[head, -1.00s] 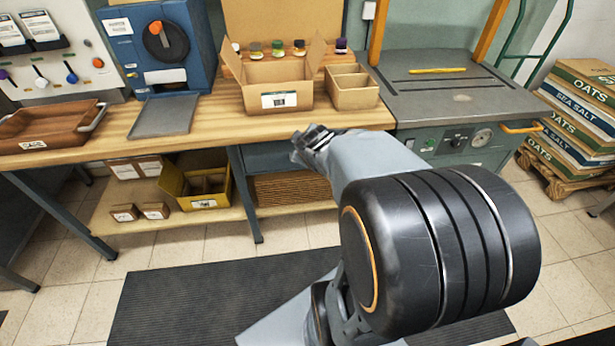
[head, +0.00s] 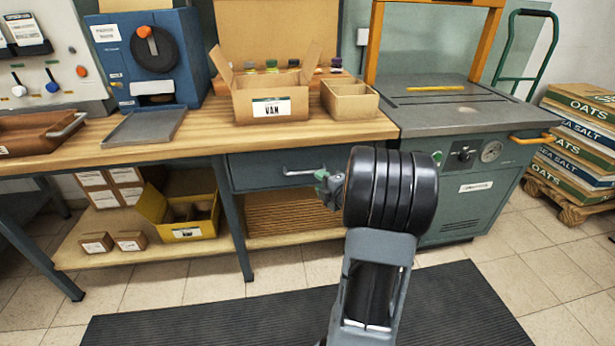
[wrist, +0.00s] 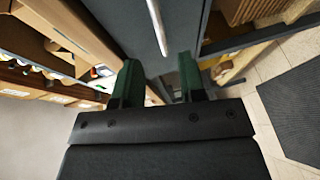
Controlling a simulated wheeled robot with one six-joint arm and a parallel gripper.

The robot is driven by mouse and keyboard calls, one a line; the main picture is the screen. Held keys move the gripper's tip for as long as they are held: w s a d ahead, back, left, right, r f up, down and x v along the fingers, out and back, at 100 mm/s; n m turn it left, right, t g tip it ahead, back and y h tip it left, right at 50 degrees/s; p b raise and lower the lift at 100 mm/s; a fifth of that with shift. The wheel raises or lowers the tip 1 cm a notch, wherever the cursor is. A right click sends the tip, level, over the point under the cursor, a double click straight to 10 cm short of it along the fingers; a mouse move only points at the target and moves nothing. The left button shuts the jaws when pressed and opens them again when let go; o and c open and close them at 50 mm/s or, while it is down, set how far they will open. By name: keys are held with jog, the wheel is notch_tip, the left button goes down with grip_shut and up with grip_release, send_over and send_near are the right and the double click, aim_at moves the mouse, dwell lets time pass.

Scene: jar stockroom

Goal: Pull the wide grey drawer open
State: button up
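The wide grey drawer (head: 262,172) sits under the wooden bench top, and its front looks flush with the frame. Its pale bar handle (head: 300,172) shows at the left of my gripper (head: 326,187); the right part of the drawer front is hidden behind my arm. In the wrist view the drawer front (wrist: 128,22) fills the top middle, and the handle (wrist: 156,22) runs down toward the gap between my two green fingers. My gripper (wrist: 160,75) is open, with nothing seen between the fingers. I cannot tell whether it touches the handle.
An open cardboard box (head: 270,98) and a smaller divided box (head: 348,100) stand on the bench above. A yellow bin (head: 184,215) is on the lower shelf. A grey machine cabinet (head: 465,195) stands to the right. The dark floor mat (head: 230,325) is clear.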

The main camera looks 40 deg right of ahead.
aim_at(308, 173)
jog(key=w, duration=0.3)
jog(key=w+f+b, duration=0.1)
jog(key=w, duration=0.4)
jog(key=shift+w+d+f, duration=0.2)
jog(key=shift+w+f, duration=0.1)
jog(key=shift+c, duration=0.2)
grip_shut()
jog(key=shift+b, duration=0.3)
